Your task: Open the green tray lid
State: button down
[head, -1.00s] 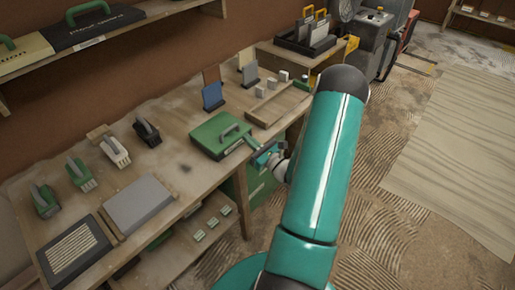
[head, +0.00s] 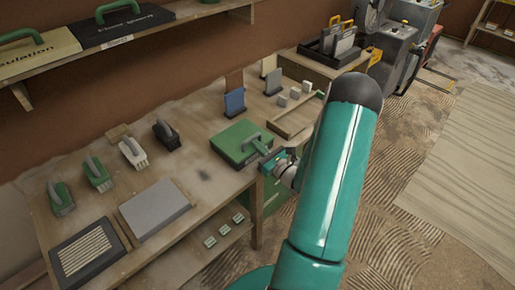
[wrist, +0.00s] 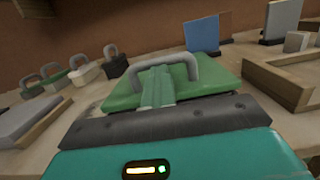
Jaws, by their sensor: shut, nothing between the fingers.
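The green tray (head: 228,140) sits flat on the workbench, and its lid looks down. Its raised handle (head: 251,141) stands on top, and the lid (wrist: 218,82) and grey-green handle (wrist: 196,64) also show in the wrist view. My gripper (head: 256,148) reaches in from the right over the near edge of the lid. In the wrist view its green fingers (wrist: 156,80) are together and empty, with their tips at the handle's near left side. I cannot tell whether they touch the handle.
A blue block (head: 234,103) stands behind the tray, and a wooden tray (head: 300,118) lies to its right. Several handled brushes (head: 132,152) and a grey slab (head: 154,208) are to the left. A shelf (head: 150,28) runs above the bench.

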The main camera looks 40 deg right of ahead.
jog(key=shift+w+a+r+g, duration=0.1)
jog(key=shift+w+r+g, duration=0.15)
jog(key=shift+r+g, duration=0.55)
jog(key=w+r+g, duration=0.8)
jog(key=w+r, duration=0.5)
jog(key=w, duration=0.3)
jog(key=shift+a, duration=0.15)
dwell(0.4)
